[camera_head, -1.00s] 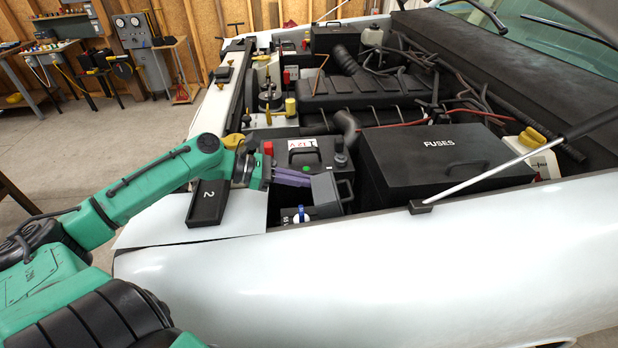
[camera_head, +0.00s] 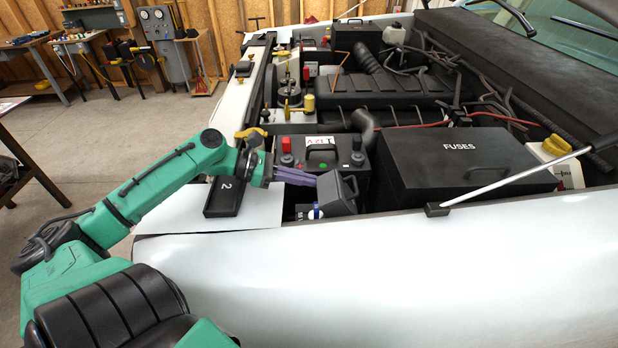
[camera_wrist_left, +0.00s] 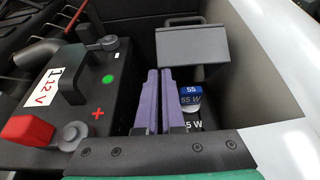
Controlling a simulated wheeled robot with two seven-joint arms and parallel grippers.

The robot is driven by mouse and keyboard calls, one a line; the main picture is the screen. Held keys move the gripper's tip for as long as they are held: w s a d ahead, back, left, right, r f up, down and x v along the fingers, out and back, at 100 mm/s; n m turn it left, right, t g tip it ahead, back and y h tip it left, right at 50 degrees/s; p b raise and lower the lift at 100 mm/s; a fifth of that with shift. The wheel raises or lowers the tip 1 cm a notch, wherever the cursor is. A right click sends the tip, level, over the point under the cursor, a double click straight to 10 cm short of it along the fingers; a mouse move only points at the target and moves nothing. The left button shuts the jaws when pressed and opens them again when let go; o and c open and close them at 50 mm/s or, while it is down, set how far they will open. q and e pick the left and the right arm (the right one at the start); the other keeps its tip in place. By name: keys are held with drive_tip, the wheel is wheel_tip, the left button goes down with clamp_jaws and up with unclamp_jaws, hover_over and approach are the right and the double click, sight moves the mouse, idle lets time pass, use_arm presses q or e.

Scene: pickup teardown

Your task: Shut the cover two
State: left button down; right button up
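A grey hinged cover with a handle (camera_head: 337,194) stands raised and tilted at the fender side of the engine bay, next to the battery. In the left wrist view its flat panel (camera_wrist_left: 192,45) lies beyond the fingertips. Below it, a blue and white bulb marked 55 W (camera_wrist_left: 190,96) shows in the open compartment; it also shows in the head view (camera_head: 316,212). My left gripper (camera_head: 318,181) has its purple fingers close together with nothing seen between them. Its tips are close to the cover; contact cannot be told. My right gripper is not in view.
The black 12 V battery (camera_head: 300,152) with a red terminal cap stands behind the gripper. A black fuse box (camera_head: 455,165) and a prop rod (camera_head: 510,180) are to the right. The white fender runs along the front.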

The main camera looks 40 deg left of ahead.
use_arm(q)
drive_tip(key=shift+s+a+f, duration=0.7)
drive_tip(key=shift+s+a, duration=0.05)
drive_tip(key=shift+a, duration=0.25)
